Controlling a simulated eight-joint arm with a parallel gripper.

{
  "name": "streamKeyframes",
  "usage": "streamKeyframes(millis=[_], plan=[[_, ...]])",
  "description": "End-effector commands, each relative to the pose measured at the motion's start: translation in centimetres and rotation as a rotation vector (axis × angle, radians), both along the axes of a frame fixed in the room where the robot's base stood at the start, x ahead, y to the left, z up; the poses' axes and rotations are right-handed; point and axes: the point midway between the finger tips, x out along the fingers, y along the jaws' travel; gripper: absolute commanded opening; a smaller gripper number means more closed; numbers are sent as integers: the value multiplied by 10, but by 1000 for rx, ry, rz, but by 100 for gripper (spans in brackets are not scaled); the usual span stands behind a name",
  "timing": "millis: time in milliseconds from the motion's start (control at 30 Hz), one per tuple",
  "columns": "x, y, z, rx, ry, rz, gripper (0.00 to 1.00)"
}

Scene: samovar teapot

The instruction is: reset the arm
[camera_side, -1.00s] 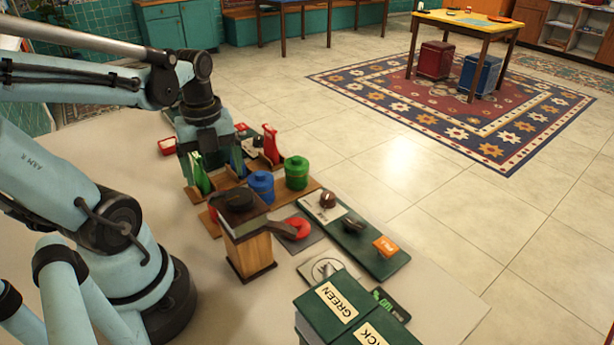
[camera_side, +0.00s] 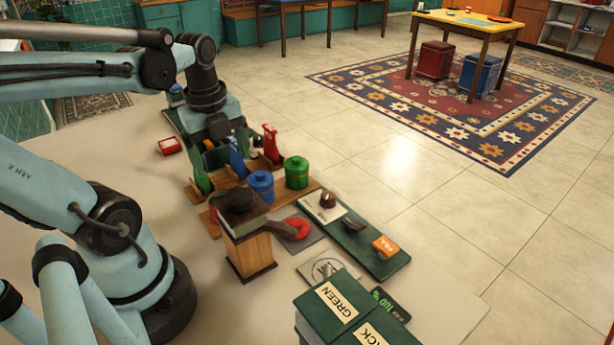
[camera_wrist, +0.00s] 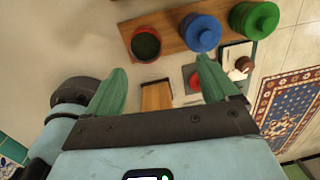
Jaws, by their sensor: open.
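My gripper (camera_side: 214,152) hangs above the far end of the table, behind the stand with the green, blue and red upright pieces. In the wrist view its two green fingers (camera_wrist: 160,68) are spread apart with nothing between them. In the side view the fingers are partly hidden by the upright pieces. The blue canister (camera_side: 260,184) and the green canister (camera_side: 296,172) stand lidded on a wooden board. They also show in the wrist view, the blue one (camera_wrist: 201,33) beside the green one (camera_wrist: 254,19), near a dark red round container (camera_wrist: 146,43).
A small red box (camera_side: 169,145) sits at the back left. The table's left part is bare.

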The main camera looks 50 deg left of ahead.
Motion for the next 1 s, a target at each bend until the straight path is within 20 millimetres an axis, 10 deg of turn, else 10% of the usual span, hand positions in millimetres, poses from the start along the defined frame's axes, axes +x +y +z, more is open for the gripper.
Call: streamKeyframes(millis=[1000], plan=[[75,-107,6,-543,-460,1470,87]])
